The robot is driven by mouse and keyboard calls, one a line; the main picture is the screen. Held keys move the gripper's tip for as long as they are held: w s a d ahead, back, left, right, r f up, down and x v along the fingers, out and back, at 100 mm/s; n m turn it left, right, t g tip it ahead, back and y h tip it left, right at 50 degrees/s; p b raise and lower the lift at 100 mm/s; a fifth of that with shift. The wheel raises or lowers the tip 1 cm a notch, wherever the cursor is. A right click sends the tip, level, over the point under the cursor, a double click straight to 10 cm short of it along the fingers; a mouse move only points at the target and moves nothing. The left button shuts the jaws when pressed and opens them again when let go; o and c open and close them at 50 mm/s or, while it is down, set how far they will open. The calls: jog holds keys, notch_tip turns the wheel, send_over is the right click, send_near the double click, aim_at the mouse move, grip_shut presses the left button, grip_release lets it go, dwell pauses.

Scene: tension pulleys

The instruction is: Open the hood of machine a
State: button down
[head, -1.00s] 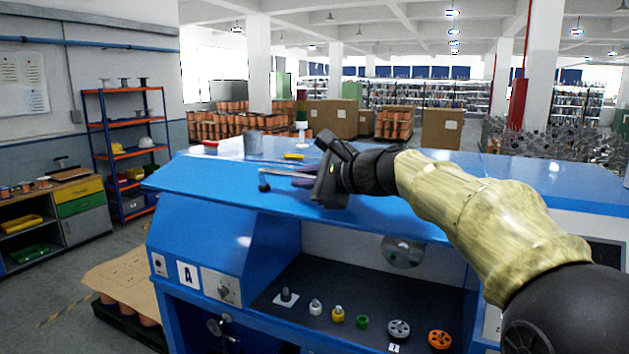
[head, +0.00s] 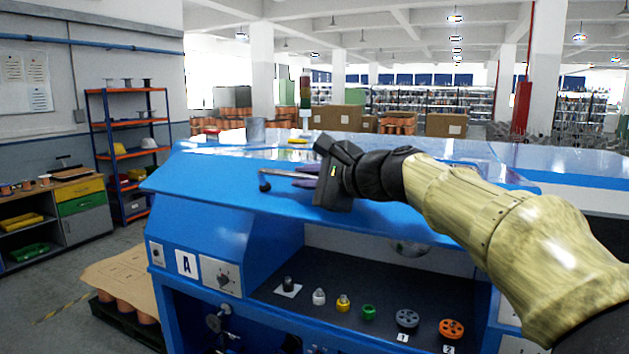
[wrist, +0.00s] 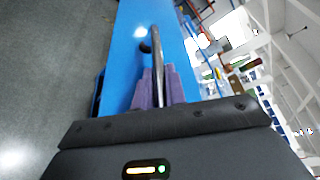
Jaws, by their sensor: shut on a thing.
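Machine A is a blue cabinet with an "A" label (head: 187,263) at its left front. Its blue hood (head: 215,178) slopes over a front opening and also shows in the wrist view (wrist: 130,75). A metal bar handle (head: 284,173) with a black end knob (head: 264,187) is mounted at the hood; in the wrist view the handle (wrist: 157,45) runs between my fingers. My gripper (head: 306,177), with purple fingers that also show in the wrist view (wrist: 158,75), is shut on the handle. The handle's right part is hidden behind my gripper.
Under the hood, a dark shelf holds several small parts, among them a green one (head: 368,312) and an orange wheel (head: 451,329). A pallet with a cardboard sheet (head: 118,275) is on the floor at left, near clear floor.

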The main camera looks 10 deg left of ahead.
jog(key=shift+f, duration=0.2)
jog(key=c, duration=1.5)
grip_release()
jog(key=shift+o, duration=0.2)
jog(key=shift+s, duration=0.1)
